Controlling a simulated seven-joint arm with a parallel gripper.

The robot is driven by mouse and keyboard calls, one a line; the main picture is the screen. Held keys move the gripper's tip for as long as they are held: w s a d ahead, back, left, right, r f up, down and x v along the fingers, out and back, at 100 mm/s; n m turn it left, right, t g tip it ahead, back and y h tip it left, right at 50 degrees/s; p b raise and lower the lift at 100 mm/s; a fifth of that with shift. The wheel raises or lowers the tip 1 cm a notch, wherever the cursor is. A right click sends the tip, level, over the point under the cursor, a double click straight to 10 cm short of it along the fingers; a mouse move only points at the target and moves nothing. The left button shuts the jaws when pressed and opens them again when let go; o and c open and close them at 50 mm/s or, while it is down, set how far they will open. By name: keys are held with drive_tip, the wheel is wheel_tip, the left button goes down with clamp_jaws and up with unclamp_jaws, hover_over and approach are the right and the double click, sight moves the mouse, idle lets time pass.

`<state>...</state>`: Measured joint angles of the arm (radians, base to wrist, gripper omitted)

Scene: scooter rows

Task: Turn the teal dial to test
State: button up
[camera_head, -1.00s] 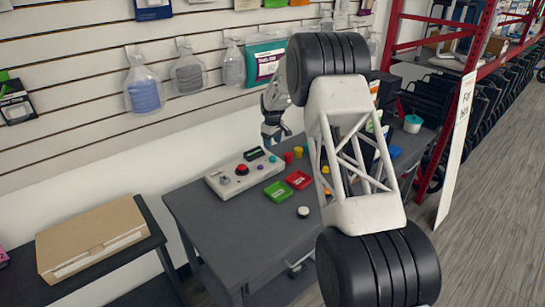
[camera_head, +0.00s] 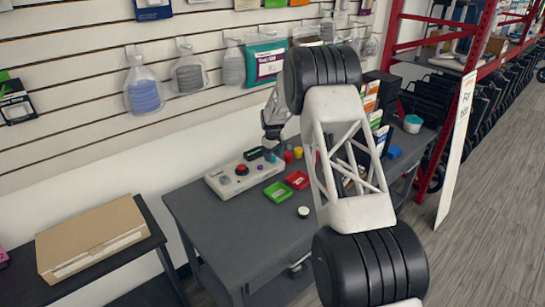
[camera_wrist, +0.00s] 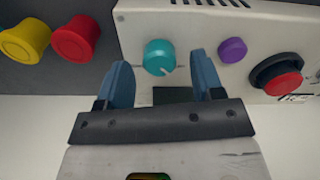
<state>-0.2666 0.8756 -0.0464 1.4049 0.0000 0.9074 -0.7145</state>
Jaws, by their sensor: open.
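The teal dial (camera_wrist: 159,57) is a round knob with a small pale pointer mark at its lower right rim, on a light grey control box (camera_wrist: 200,30). My gripper (camera_wrist: 164,85) is open, with one blue fingertip at each side of the dial and short of it in the wrist view. The fingers look apart from the dial. In the head view my gripper (camera_head: 270,152) hangs over the right end of the control box (camera_head: 226,187), and the dial cannot be made out clearly there. No readable "test" label shows around the dial.
A purple knob (camera_wrist: 232,49) and a red button (camera_wrist: 283,84) share the box. A red cylinder (camera_wrist: 76,39) and a yellow cylinder (camera_wrist: 25,41) stand beside it. Green (camera_head: 278,192) and red (camera_head: 297,180) trays lie in front. The table's front left (camera_head: 235,235) is clear.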

drive_tip(key=shift+f, duration=0.5)
drive_tip(key=c, duration=0.9)
drive_tip(key=m, duration=0.4)
drive_tip(key=shift+m, duration=2.4)
